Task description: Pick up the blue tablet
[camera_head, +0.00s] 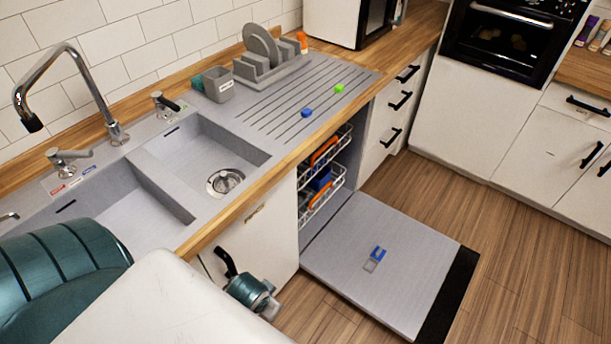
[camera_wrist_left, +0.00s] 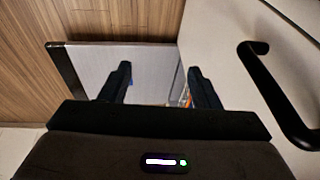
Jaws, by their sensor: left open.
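A small blue tablet (camera_head: 307,112) lies on the grey ribbed drainboard (camera_head: 270,98) beside the sink. A small green tablet (camera_head: 339,88) lies farther back on it. A blue and grey piece (camera_head: 376,257) lies on the lowered dishwasher door (camera_head: 340,245); I cannot tell exactly what it is. My left gripper (camera_wrist_left: 158,84) is open and empty in the left wrist view, with the dishwasher door (camera_wrist_left: 140,58) beyond its fingers. My right gripper is not in view.
The open dishwasher holds racks (camera_head: 325,175) with blue and orange items. A black cabinet handle (camera_wrist_left: 270,90) is close to the right of my left gripper. A plate rack (camera_head: 270,60) and grey cup (camera_head: 218,85) stand behind the drainboard. Wooden floor is clear at right.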

